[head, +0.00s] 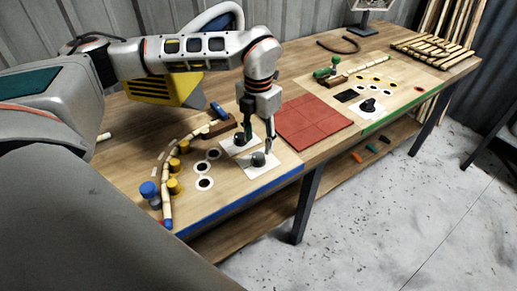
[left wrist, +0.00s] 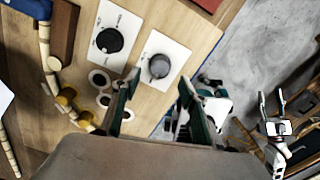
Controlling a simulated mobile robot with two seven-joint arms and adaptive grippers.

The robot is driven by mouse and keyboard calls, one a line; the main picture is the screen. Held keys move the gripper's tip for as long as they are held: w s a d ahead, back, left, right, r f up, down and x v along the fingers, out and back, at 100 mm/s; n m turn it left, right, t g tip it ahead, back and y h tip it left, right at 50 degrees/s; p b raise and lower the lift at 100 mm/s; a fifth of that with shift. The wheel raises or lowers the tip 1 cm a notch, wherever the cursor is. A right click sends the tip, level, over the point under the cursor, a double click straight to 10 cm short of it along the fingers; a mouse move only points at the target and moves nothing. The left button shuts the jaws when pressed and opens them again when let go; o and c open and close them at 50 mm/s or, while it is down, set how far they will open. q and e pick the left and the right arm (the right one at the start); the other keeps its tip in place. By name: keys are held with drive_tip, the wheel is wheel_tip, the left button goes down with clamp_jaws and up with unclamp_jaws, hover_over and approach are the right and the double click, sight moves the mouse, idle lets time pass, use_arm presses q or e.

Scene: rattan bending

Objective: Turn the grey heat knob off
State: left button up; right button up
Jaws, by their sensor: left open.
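The grey heat knob (head: 258,159) is a round knob on a white plate near the table's front edge. It also shows in the left wrist view (left wrist: 158,66), just beyond the fingers. A black knob (left wrist: 110,40) sits on a second white plate beside it. My left gripper (head: 258,143) is open, with its fingers pointing down over the two plates. In the left wrist view its fingers (left wrist: 155,90) are apart with nothing between them. Whether a finger touches the grey knob cannot be told. My right gripper (left wrist: 273,103) shows small at the lower right, its fingers apart.
A curved rattan strip (head: 164,178) runs among yellow pegs and a blue peg (head: 149,191) left of the plates. White ring marks (head: 204,183) lie between. A red tiled mat (head: 313,119) lies to the right. The blue front edge (head: 238,197) is close.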

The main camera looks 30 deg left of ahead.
sight(258, 155)
use_arm(q)
wheel_tip(258, 155, up, 7)
drive_tip(key=shift+f, duration=0.2)
idle(0.6)
